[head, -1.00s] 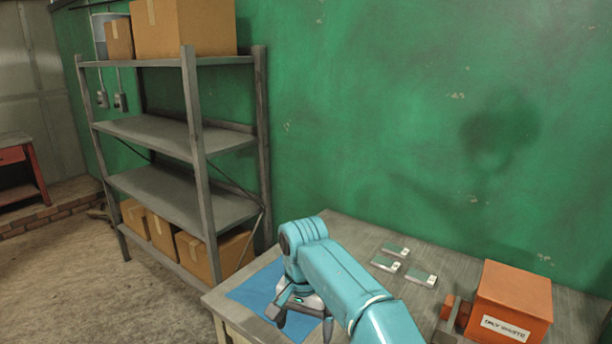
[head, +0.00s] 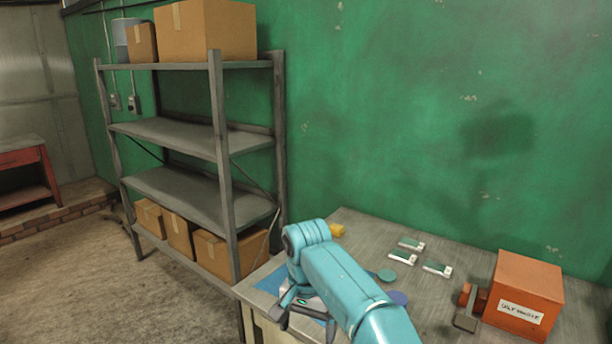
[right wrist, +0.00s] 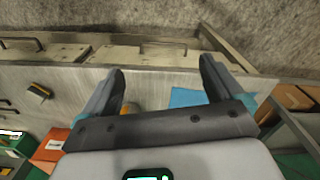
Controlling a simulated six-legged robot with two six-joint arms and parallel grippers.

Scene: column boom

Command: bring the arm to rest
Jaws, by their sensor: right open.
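My right arm (head: 350,285) reaches in from the bottom of the head view, a light blue arm over the table. My right gripper (head: 306,322) hangs at its end, above the table's left front part, by the blue mat (head: 268,281). In the right wrist view the two dark fingers of my right gripper (right wrist: 160,80) stand wide apart with nothing between them. Past them I see the table top (right wrist: 150,78), the blue mat (right wrist: 188,97) and the table's drawer fronts. My left gripper is not in view.
An orange box (head: 525,290) with a label stands on the table (head: 440,300) at right. Small white-and-green cards (head: 403,258), a green disc (head: 387,274), a purple disc (head: 398,298) and a yellow piece (head: 337,230) lie near my arm. A grey shelf (head: 175,135) with cartons stands at left.

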